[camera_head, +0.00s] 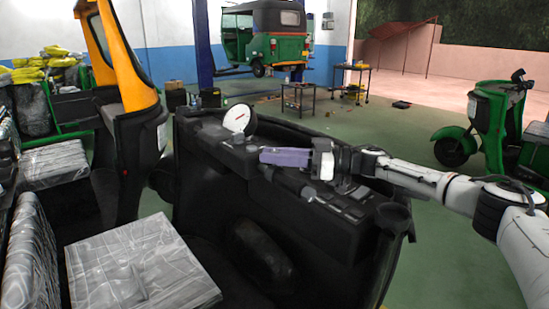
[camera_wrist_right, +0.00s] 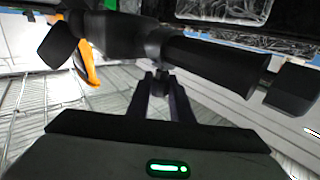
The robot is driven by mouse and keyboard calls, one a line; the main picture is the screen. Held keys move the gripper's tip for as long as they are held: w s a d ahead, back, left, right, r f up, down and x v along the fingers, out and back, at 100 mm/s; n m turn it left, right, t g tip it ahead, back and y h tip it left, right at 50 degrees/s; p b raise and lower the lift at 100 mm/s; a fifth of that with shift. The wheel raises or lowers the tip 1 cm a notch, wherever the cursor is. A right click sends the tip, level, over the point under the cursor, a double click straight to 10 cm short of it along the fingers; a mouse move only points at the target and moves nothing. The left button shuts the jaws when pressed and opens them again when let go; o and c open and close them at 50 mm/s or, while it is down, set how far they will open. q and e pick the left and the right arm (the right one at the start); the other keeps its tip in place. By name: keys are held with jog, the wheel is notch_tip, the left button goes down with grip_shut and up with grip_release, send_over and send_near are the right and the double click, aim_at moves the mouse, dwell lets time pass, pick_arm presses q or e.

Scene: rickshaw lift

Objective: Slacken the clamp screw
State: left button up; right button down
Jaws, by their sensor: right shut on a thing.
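My right gripper (camera_head: 284,157) reaches in from the right over the black dashboard of the rickshaw. In the right wrist view its two dark fingers (camera_wrist_right: 160,84) come together just under a black handlebar tube (camera_wrist_right: 215,65). They are shut on a small dark piece below the tube, which looks like the clamp screw (camera_wrist_right: 159,89). The fingers hide most of it, so its turn or looseness cannot be told. In the head view the handlebar (camera_head: 290,181) runs just below the gripper, and the screw is hidden. My left gripper is not in view.
A white round gauge (camera_head: 238,118) stands on the dashboard, left of the gripper. The black front panel (camera_head: 370,240) and a plastic-wrapped seat (camera_head: 140,265) lie nearby. A green scooter-like vehicle (camera_head: 490,125) stands right. Open green floor (camera_head: 400,130) lies behind.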

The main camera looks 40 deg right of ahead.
aim_at(274, 151)
jog(key=shift+n+g+y+b, duration=1.2)
jog(key=shift+g+b, duration=0.05)
jog(key=shift+g, duration=0.25)
jog(key=c, duration=1.6)
grip_release()
jog(key=shift+r, duration=0.1)
notch_tip(274, 151, up, 10)
jog(key=shift+f, duration=0.1)
